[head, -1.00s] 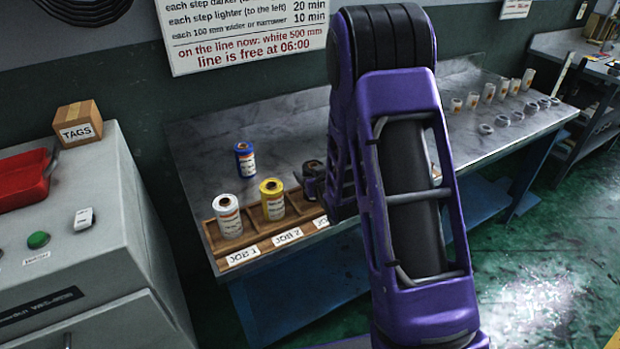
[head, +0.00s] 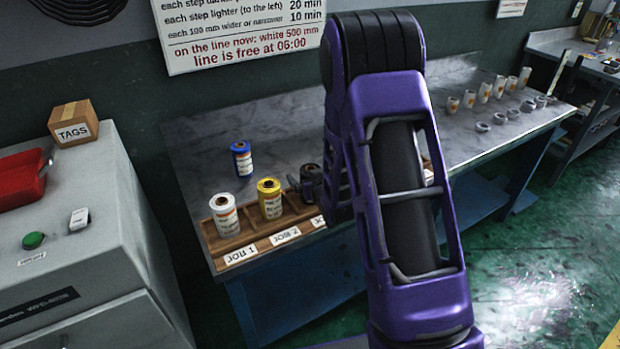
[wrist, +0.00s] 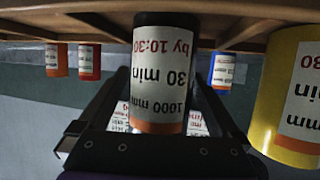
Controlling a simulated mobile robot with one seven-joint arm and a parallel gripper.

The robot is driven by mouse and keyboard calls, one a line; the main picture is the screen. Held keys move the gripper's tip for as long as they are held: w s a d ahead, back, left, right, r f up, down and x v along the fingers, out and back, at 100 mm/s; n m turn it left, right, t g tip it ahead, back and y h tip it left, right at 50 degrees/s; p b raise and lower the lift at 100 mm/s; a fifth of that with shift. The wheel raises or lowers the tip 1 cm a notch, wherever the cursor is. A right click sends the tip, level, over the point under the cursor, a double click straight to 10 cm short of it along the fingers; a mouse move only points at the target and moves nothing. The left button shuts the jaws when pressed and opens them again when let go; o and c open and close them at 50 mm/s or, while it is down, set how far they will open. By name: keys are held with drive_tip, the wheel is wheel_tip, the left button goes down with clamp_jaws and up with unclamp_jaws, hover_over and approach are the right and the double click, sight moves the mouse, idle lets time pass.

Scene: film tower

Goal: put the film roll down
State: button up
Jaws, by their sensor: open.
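The film roll (wrist: 163,75) is dark with an orange band and a white label reading 1000 mm, 30 min, by 10:30. In the wrist view it stands between the fingers of my gripper (wrist: 163,92), which is open around it. The wooden tray (wrist: 270,18) shows at the top of this upside-down view, at the roll's base. In the head view my gripper (head: 313,188) is at the tray's right part, beside a yellow roll (head: 270,200). The arm hides much of that spot.
A white roll (head: 225,214) stands in the tray's left compartment, by the JOB 1 label (head: 240,254). A blue roll (head: 242,159) stands on the bench behind. Several pale rolls (head: 485,92) stand at the bench's far right. A grey cabinet (head: 90,235) is at left.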

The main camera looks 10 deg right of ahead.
drive_tip(key=shift+s+r, duration=0.1)
drive_tip(key=shift+r, duration=0.15)
drive_tip(key=v, duration=1.1)
drive_tip(key=shift+s, duration=0.35)
drive_tip(key=shift+r, duration=0.1)
